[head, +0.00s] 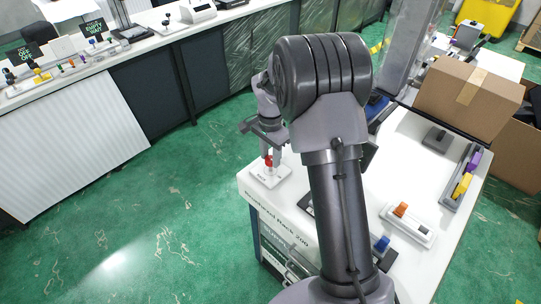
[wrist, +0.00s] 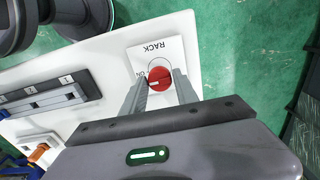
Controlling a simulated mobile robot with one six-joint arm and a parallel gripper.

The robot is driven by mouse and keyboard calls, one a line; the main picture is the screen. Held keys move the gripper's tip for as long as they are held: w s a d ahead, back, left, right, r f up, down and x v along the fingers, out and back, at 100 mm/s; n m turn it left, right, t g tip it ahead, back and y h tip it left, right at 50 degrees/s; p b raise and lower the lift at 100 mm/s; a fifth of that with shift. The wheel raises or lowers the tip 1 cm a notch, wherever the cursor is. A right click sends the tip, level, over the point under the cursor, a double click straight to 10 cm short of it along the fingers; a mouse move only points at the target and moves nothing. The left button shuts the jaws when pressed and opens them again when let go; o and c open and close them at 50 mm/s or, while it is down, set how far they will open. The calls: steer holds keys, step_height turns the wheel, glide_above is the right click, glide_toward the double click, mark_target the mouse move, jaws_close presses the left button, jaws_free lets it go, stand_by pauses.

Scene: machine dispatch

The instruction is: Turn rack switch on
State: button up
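The rack switch is a red round knob (wrist: 160,79) on a white plate (wrist: 146,53) marked RACK, with ON lettered beside the knob. A pale mark shows on the knob's face. In the head view the red knob (head: 268,161) stands on its plate (head: 262,182) at the near left corner of the white rack top. My gripper (wrist: 160,80) is over the knob, with one finger on each side. The fingers look parted, with a small gap at the right; contact on the left is unclear. In the head view my gripper (head: 267,150) points down at the knob, partly hidden by my arm.
The white rack top (head: 401,167) also holds an orange switch (head: 400,209), a blue switch (head: 382,244) and a tray with yellow and purple pieces (head: 461,178). A cardboard box (head: 469,97) stands behind. Green floor (head: 180,210) lies open to the left.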

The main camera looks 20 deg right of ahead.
mark_target(270, 159)
steer(key=shift+o, duration=1.3)
step_height(270, 159, up, 17)
steer(key=p, duration=0.6)
steer(key=shift+r, duration=0.2)
steer(key=s+a+r+n+t+b, duration=0.35)
steer(key=s+a+r, duration=0.35)
steer(key=s, duration=0.3)
steer(key=s+a+f+n+t+y+b, duration=0.1)
steer(key=s+a+n, duration=0.2)
steer(key=s, duration=0.5)
steer(key=s+a+f+n+t+y+b, duration=0.1)
steer(key=s+a+n, duration=0.2)
steer(key=s, duration=0.6)
steer(key=shift+s+a+f, duration=0.15)
steer(key=shift+a+f, duration=0.25)
steer(key=shift+a, duration=0.05)
